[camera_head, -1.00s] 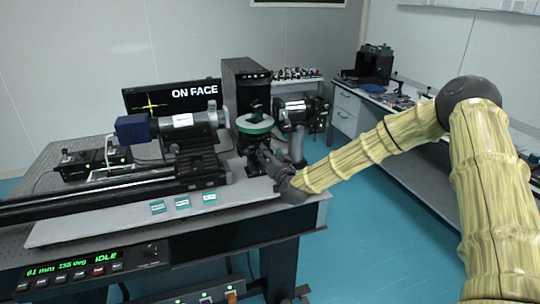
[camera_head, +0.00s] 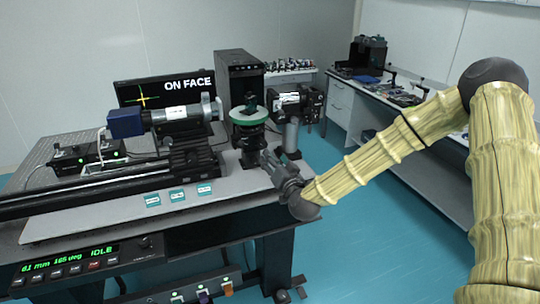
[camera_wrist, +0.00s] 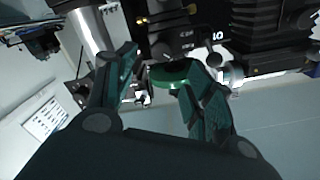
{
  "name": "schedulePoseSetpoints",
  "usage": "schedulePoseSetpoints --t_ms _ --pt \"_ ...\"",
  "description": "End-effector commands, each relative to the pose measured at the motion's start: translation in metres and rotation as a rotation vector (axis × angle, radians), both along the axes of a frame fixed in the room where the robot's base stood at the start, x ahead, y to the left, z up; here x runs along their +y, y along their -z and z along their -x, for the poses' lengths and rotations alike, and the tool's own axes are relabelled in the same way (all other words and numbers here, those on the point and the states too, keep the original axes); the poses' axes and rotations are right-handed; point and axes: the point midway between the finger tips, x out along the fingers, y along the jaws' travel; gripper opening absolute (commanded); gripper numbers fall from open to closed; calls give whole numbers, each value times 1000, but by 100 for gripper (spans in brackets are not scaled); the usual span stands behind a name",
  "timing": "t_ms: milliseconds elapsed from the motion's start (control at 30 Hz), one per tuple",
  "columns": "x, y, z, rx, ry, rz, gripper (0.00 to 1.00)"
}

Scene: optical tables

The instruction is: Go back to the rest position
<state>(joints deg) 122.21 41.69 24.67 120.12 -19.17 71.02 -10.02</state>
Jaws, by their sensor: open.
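My gripper (camera_head: 268,160) is at the right end of the optical table (camera_head: 240,202), at the end of my arm, which reaches in from the right. In the wrist view its two dark green fingers (camera_wrist: 160,85) are spread apart with nothing held between them. A round green-rimmed mount (camera_head: 248,116) stands on a dark post just beyond the gripper. In the wrist view the green rim (camera_wrist: 172,72) shows between and beyond the fingertips. I cannot tell the exact gap between them.
A blue-ended cylindrical instrument (camera_head: 170,116) and a long dark rail (camera_head: 100,185) lie on the table. A camera-like device on a post (camera_head: 291,130) stands right of the mount. A monitor reads "ON FACE" (camera_head: 187,85); a front panel reads "IDLE" (camera_head: 97,254). Open blue floor (camera_head: 390,240) lies to the right.

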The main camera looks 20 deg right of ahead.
Motion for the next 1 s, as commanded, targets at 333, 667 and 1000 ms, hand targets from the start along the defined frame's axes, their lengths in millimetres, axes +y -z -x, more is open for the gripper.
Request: schedulePoseSetpoints --t_ms 333,667,1000 --pt "0 0 14 0 -1 0 53" --pt "0 0 14 1 -2 0 53" --pt "46 98 59 233 -105 46 53"
